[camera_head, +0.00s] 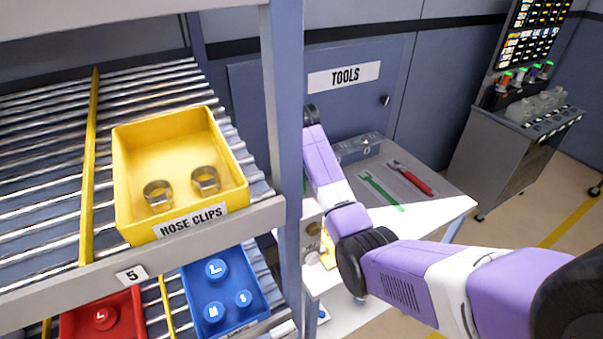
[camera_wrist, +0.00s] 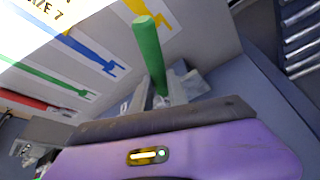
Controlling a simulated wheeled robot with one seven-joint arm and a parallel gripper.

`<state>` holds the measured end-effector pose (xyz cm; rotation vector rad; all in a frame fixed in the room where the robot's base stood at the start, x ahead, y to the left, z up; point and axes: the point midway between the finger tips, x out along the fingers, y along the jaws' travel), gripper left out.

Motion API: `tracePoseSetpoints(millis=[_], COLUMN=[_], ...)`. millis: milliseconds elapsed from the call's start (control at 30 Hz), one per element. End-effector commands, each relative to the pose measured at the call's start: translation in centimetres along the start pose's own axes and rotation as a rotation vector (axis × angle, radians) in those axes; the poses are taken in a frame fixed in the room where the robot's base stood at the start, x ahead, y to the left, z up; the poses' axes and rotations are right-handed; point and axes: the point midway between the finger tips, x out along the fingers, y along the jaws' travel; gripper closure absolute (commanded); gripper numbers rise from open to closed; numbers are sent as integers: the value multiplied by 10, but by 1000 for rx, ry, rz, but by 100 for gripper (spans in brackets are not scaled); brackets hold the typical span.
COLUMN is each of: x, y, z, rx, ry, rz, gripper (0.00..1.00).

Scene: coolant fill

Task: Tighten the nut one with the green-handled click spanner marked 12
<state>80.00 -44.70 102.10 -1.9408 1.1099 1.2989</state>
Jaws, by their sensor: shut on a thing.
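My gripper (camera_wrist: 162,92) shows in the wrist view, its two grey fingers shut on a green handle (camera_wrist: 147,45). The handle sticks up and away from the fingers; the tool's head and any marking are hidden, so I cannot read a 12. In the head view my gripper is out of sight behind the shelf post. A green spanner shape (camera_head: 383,192) lies on the white tool table; it also shows in the wrist view (camera_wrist: 45,77). I cannot tell whether it is a spanner or a painted outline. Nut one is not in view.
A red tool shape (camera_head: 412,178) and a clear box (camera_head: 357,148) are on the white table (camera_head: 445,200). Blue (camera_wrist: 82,48) and yellow (camera_wrist: 160,18) shapes show in the wrist view. The roller shelf holds a yellow hose-clip bin (camera_head: 128,190) beside the post (camera_head: 284,130).

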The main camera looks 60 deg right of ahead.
Motion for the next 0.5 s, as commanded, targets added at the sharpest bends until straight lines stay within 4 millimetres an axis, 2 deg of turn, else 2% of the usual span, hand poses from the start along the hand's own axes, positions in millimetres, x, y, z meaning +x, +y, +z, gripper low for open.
tracePoseSetpoints(millis=[500], x=[-22], y=[0], z=[-10], rx=[1], ry=[2], rz=[0], gripper=[100])
